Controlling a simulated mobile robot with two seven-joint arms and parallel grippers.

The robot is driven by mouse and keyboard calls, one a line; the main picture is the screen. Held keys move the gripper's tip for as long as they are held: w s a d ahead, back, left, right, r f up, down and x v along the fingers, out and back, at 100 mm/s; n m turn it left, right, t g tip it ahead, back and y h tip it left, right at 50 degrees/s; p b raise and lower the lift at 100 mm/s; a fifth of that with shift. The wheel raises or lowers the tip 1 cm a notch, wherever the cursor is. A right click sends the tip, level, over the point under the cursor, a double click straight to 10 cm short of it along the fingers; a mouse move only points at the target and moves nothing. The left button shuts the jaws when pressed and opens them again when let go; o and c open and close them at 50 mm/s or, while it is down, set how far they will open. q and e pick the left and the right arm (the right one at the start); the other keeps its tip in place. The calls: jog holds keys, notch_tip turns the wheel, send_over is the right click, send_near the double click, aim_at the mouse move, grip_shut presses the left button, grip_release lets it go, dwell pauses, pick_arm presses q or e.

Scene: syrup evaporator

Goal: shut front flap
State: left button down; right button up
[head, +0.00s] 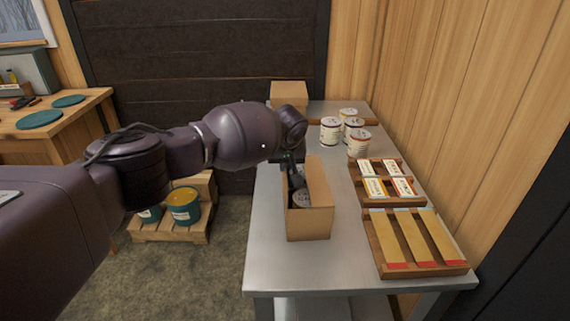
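An open cardboard box (309,225) stands on the metal table, long side running away from me. Its right side or flap (320,184) stands up tall. I cannot make out a separate front flap at its near end. Inside, a round grey lid or can top (302,198) shows, with dark shapes around it. My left gripper (294,172) points down at the far left part of the box, at or just above its opening. Its fingertips are small and dark, so I cannot tell whether they are open or touch a flap. My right gripper is out of view.
On the metal table (270,272), several labelled cans (330,130) stand behind right of the box. A wooden tray of cards (364,190) and a rack of strips (376,250) lie right. Another carton (288,94) stands at the back. The table front is clear.

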pick_arm(q)
jog(key=d+y+b, duration=0.1)
jog(key=y+b, duration=0.1)
jog(key=d+f+m+y+b, duration=0.1)
jog(key=y, duration=0.1)
jog(key=d+y+b, duration=0.1)
jog(key=y+b, duration=0.1)
jog(key=shift+w+d+f+y+b, duration=0.1)
jog(key=shift+d+f+y+b, duration=0.1)
jog(key=shift+f+y+b, duration=0.1)
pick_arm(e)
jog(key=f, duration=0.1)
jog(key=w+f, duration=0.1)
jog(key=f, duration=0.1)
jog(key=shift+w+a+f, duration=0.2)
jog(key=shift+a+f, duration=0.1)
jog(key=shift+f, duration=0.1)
pick_arm(q)
jog(key=shift+r, duration=0.1)
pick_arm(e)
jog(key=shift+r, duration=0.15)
pick_arm(q)
jog(key=c, duration=1.3)
grip_release()
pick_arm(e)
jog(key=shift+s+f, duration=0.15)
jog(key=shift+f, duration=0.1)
pick_arm(q)
jog(key=shift+r, duration=0.1)
